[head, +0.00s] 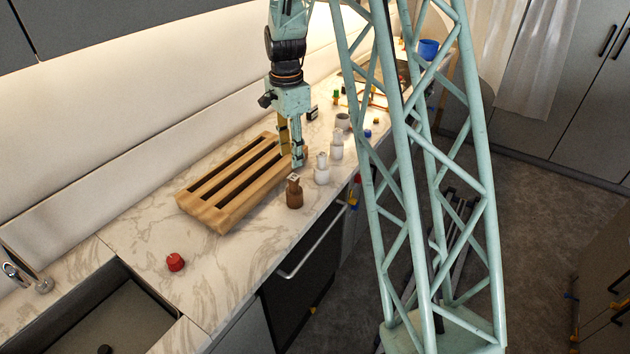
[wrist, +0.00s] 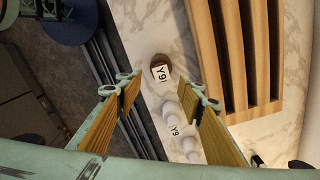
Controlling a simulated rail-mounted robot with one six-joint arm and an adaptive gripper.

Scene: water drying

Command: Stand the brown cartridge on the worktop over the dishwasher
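The brown cartridge (head: 294,192) stands upright on the marble worktop (head: 250,250), near its front edge and close to the black dishwasher front (head: 310,265). It has a narrower neck and a pale label on top. In the wrist view the brown cartridge (wrist: 158,62) shows its "Y9" label beyond my fingertips, within the gap between them. My gripper (head: 292,155) points down over the worktop, behind the cartridge in the head view. In the wrist view my gripper (wrist: 165,88) has its fingers spread apart, with nothing held. The cartridge and fingers appear apart.
Two white cartridges (head: 322,170) (head: 336,146) stand in line behind the brown one. A slatted wooden rack (head: 225,213) lies to the left. A red knob-like object (head: 175,262) sits near the sink (head: 130,310). Worktop between the red object and brown cartridge is clear.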

